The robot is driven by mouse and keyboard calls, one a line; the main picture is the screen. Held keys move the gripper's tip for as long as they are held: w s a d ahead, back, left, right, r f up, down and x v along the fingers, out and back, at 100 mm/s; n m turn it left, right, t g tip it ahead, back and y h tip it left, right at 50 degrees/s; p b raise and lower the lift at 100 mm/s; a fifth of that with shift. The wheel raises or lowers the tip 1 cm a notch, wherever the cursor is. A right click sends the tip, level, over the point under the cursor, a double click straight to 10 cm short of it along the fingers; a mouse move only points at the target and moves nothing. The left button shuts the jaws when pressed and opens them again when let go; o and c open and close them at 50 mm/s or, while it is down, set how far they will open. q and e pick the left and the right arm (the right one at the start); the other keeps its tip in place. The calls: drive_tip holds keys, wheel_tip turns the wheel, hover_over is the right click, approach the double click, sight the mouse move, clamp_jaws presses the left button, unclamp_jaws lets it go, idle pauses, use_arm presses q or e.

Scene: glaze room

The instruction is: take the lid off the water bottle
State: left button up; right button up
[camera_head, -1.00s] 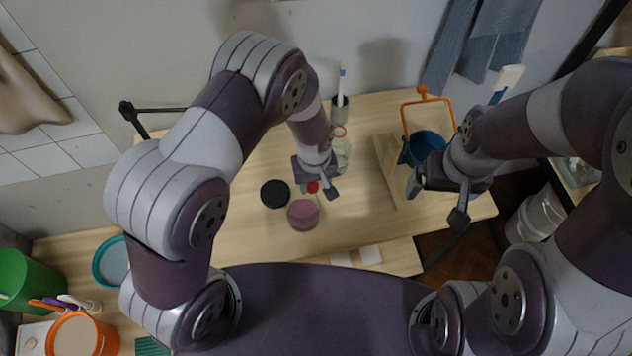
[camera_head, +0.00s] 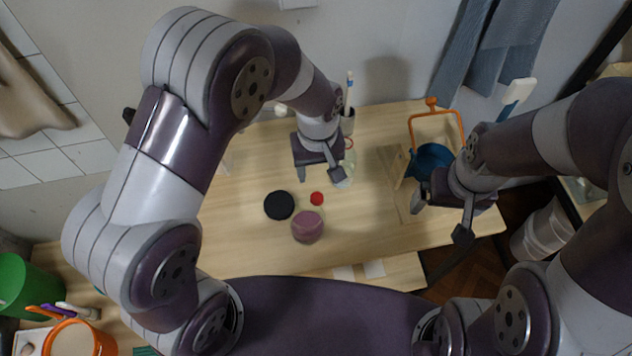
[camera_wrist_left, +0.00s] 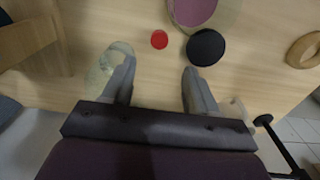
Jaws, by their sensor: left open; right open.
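In the left wrist view the bottle (camera_wrist_left: 104,66) is beside and partly behind one finger. My left gripper (camera_head: 320,178) is open and empty, just beyond the red lid. My right gripper (camera_head: 440,220) is open and empty near the table's right side.
The black disc (camera_head: 279,205) and pink jar (camera_head: 307,228) sit in front. A blue container (camera_head: 432,160) with an orange handle stands by a wooden board (camera_head: 395,200). A cup with a brush (camera_head: 348,117) stands at the back. The table's front-left is clear.

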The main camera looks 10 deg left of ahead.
use_arm(q)
drive_tip(key=s+a+r+m, duration=0.2)
drive_tip(key=s+a+r, duration=0.1)
drive_tip(key=a, duration=0.3)
drive_tip(key=s+a+r+m+t, duration=0.1)
drive_tip(key=s+a+r, duration=0.2)
drive_tip(key=s+a, duration=0.2)
drive_tip(key=shift+s+a+r+m, duration=0.3)
drive_tip(key=shift+a+m, duration=0.1)
drive_tip(key=shift+a, duration=0.65)
drive_tip(key=shift+s+a, duration=0.1)
